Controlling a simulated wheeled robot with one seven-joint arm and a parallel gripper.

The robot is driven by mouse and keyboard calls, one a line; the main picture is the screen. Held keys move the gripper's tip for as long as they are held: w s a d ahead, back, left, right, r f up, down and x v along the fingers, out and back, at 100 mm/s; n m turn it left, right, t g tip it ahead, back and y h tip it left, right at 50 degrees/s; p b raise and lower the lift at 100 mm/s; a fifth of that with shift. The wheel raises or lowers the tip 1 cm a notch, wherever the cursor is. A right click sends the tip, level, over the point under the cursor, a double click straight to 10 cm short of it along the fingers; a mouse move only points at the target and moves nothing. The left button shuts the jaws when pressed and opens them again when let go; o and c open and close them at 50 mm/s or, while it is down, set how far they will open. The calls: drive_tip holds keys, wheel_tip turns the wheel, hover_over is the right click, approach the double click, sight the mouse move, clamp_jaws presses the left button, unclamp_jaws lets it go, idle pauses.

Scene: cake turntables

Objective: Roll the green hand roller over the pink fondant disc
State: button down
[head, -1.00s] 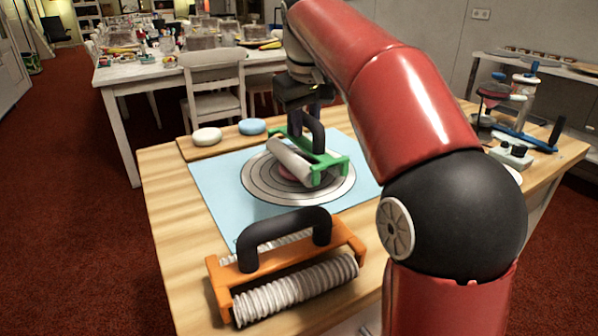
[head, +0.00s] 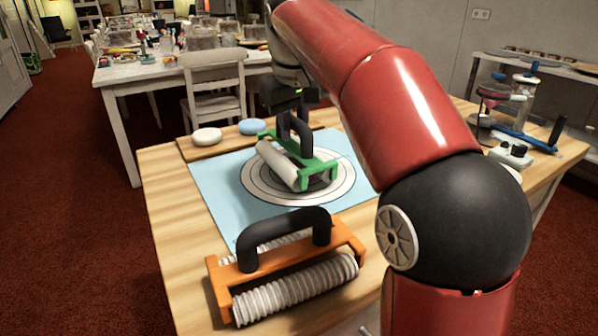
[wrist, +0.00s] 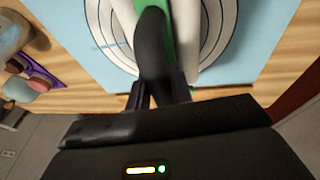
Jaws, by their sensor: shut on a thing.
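The green hand roller (head: 318,162) has a green frame, a pale smooth cylinder and a black handle. My gripper (head: 287,108) is shut on its black handle, which also shows between the fingers in the wrist view (wrist: 152,55). The roller is over the ringed turntable (head: 262,190) on the blue mat. The pink fondant disc is hidden behind the roller in the head view and does not show in the wrist view. I cannot tell whether the cylinder touches it.
An orange roller (head: 218,285) with ribbed cylinders and a black handle stands at the front of the table. Bare blue mat (head: 222,205) lies left of the turntable.

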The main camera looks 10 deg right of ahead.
drive_tip(key=shift+f, duration=0.4)
drive_tip(key=shift+w+d, duration=0.25)
drive_tip(key=shift+d, duration=0.3)
drive_tip(key=shift+w+d, duration=0.25)
drive_tip(key=shift+d, duration=0.5)
drive_tip(key=shift+a, duration=0.15)
drive_tip(key=shift+s+a+f, duration=0.1)
drive_tip(key=shift+s+a, duration=0.15)
drive_tip(key=shift+a, duration=0.4)
